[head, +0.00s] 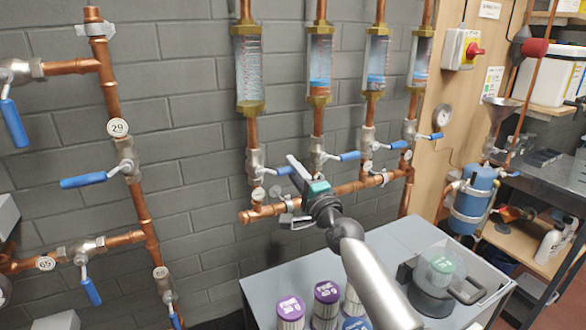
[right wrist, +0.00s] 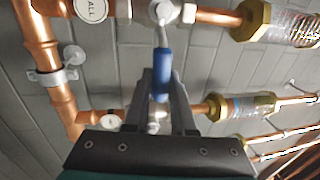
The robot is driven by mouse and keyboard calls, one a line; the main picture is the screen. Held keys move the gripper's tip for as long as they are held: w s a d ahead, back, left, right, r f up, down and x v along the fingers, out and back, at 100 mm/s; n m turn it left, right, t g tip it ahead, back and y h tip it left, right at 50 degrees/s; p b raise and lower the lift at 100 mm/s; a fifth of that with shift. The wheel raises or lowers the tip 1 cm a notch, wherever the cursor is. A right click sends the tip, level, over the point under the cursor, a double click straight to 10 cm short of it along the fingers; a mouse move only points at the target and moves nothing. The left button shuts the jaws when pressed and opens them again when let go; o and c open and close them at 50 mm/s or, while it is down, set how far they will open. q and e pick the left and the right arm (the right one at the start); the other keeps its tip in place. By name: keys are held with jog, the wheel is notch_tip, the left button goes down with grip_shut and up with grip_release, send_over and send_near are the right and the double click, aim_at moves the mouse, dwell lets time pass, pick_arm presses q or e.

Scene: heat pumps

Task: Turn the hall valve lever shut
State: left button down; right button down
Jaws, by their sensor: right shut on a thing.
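The hall valve (head: 255,168) sits on the copper pipe below the leftmost glass tube. Its blue lever (head: 286,170) sticks out to the right, across the upright pipe, its far part hidden behind my gripper. My right gripper (head: 287,190) is at the lever's end. In the right wrist view the blue lever (right wrist: 161,75) lies between the two fingers (right wrist: 161,90), which are shut on it. A round tag (right wrist: 92,8), cut off by the frame and reading "ALL", hangs beside that valve. My left gripper is not in view.
Neighbouring valves with blue levers (head: 349,156) stand close to the right on parallel pipes. A copper manifold (head: 340,190) runs just below. A grey bench (head: 405,235) with purple-capped filters (head: 327,292) stands under my right arm. Bare block wall (head: 190,180) lies left of the hall valve.

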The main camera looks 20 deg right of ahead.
jog(key=shift+f, duration=0.2)
jog(key=c, duration=0.8)
grip_release()
jog(key=shift+r, duration=0.1)
jog(key=shift+o, duration=0.2)
jog(key=shift+s+d, duration=0.1)
jog(key=shift+s, duration=0.3)
jog(key=p+v, duration=0.1)
jog(key=v, duration=1.3)
jog(key=shift+s, duration=0.2)
